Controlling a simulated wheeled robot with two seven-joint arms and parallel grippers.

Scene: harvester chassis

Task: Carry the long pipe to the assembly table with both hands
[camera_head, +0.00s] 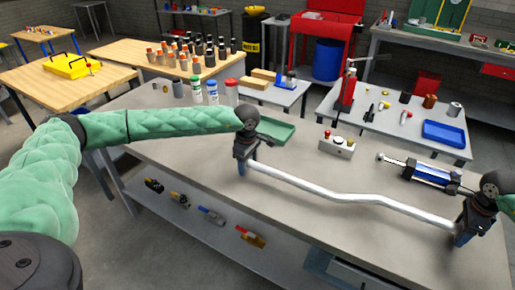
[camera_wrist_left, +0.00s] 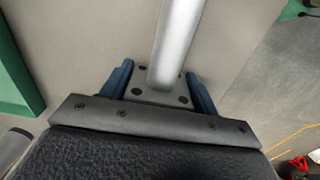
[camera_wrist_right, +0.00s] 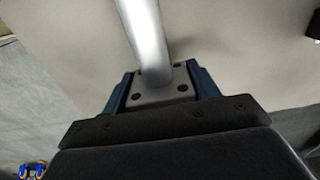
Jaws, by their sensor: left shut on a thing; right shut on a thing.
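The long pipe (camera_head: 345,195) is a silvery-white bent tube that spans between my two grippers over the grey table (camera_head: 300,235). My left gripper (camera_head: 243,168) is shut on its left end, and my right gripper (camera_head: 463,236) is shut on its right end. In the left wrist view the pipe (camera_wrist_left: 178,45) runs up from between the blue fingers (camera_wrist_left: 160,90). In the right wrist view the pipe (camera_wrist_right: 146,40) also comes out between the blue fingers (camera_wrist_right: 160,88). Whether the pipe touches the table top cannot be told. Which table is the assembly table is not marked.
On the grey table stand a green tray (camera_head: 275,130), a button box (camera_head: 337,145) and a blue-and-silver cylinder (camera_head: 430,174) behind the pipe. Bottles (camera_head: 212,92) stand at its far left. A side table holds a red extinguisher (camera_head: 347,90) and a blue tray (camera_head: 444,132). The front table area is clear.

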